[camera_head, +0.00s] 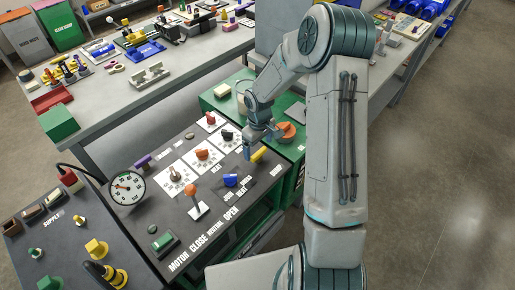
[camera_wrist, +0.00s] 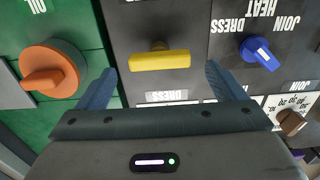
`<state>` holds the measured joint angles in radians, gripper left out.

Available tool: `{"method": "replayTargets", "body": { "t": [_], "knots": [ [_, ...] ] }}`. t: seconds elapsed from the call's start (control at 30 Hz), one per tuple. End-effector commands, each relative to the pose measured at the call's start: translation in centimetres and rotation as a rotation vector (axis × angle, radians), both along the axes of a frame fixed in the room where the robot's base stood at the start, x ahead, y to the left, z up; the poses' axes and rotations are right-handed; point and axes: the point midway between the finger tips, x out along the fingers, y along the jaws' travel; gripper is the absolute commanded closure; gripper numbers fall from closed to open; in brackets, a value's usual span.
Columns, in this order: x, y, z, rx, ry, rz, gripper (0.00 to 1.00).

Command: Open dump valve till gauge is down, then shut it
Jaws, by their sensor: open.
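A yellow bar handle (camera_head: 260,155) sits on the dark control panel (camera_head: 160,215). I cannot read a dump label, so I cannot tell for certain that it is the dump valve. In the wrist view the yellow handle (camera_wrist: 159,60) lies crosswise between my open fingertips, with a gap on each side. My gripper (camera_head: 262,142) is open and empty, just over that part of the panel; it also shows in the wrist view (camera_wrist: 160,72). The round white gauge (camera_head: 127,188) stands at the panel's left; its reading is too small to tell.
An orange knob (camera_wrist: 55,70) on a green box is left of the handle in the wrist view; a blue knob (camera_wrist: 259,52) is to the right. An orange-topped lever (camera_head: 192,190) stands by the MOTOR CLOSE NEUTRAL OPEN lettering. Several other knobs crowd the panel.

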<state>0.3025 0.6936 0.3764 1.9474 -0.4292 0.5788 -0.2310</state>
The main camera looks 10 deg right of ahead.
Motion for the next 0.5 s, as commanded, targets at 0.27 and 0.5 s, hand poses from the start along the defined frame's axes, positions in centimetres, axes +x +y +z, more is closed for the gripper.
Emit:
{"method": "replayTargets", "body": {
  "t": [0.27, 0.5],
  "knots": [
    [0.0, 0.0, -2.4, 0.000, 0.000, 0.001, 0.10],
    [0.0, 0.0, -2.6, -0.001, -0.001, 0.001, 0.10]
  ]
}}
